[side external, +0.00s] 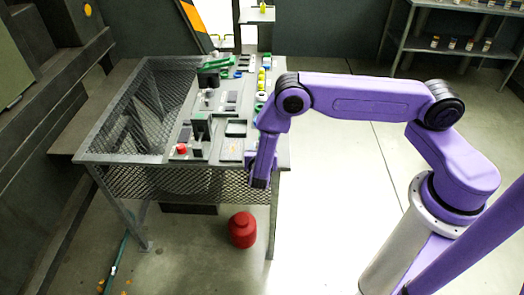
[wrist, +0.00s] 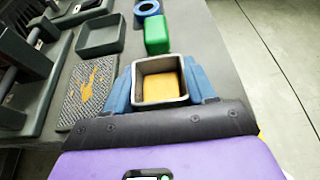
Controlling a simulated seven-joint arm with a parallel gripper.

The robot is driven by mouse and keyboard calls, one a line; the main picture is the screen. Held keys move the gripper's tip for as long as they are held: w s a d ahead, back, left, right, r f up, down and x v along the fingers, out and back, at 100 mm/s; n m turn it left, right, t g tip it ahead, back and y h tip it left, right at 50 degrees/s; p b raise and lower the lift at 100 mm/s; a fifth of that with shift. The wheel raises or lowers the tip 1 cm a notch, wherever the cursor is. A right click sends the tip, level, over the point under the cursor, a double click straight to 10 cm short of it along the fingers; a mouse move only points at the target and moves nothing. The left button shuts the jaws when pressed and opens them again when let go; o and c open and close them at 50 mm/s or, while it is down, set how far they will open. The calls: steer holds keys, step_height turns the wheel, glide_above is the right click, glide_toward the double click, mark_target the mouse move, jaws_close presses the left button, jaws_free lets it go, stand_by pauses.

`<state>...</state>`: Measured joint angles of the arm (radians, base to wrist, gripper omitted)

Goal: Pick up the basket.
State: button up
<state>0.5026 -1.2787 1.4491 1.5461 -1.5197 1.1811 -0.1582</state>
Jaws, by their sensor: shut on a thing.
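A small square grey basket (wrist: 158,65) with a yellow-orange inside bottom shows in the middle of the wrist view. I cannot tell whether the yellow is its floor or something in it. My gripper (wrist: 161,84) has blue fingers on the left and right of the basket and is shut on it. In the side external view, my gripper (side external: 259,183) points down at the table's near right edge. The basket is not clear in that view, and I cannot tell whether it touches the table.
A grey table (side external: 105,140) with mesh sides carries several parts. A green block (wrist: 157,35) and a blue ring (wrist: 147,8) lie beyond the basket. A dark tray (wrist: 101,35) and a textured plate (wrist: 88,95) lie left. A red jug (side external: 242,230) stands on the floor.

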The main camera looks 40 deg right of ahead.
steer(key=shift+r, duration=0.5)
step_height(320, 180, up, 2)
steer(key=shift+r, duration=0.1)
steer(key=s+d+r, duration=0.2)
steer(key=s+r, duration=0.8)
steer(key=s, duration=0.3)
steer(key=w+a+f, duration=0.1)
steer(key=w+a, duration=0.2)
steer(key=w, duration=0.4)
steer(key=w+a+f, duration=0.2)
steer(key=w+a, duration=0.1)
steer(key=w, duration=0.4)
steer(key=w+d+r+m+t+y, duration=0.1)
steer(key=w+d+r+m+t, duration=0.1)
steer(key=w+m, duration=0.3)
steer(key=w+d+r+m+t+y, duration=0.2)
steer(key=w+d+r+m+t, duration=0.1)
steer(key=w, duration=0.7)
steer(key=shift+w+r+m, duration=0.35)
steer(key=shift+r+m, duration=0.15)
steer(key=shift+m, duration=0.5)
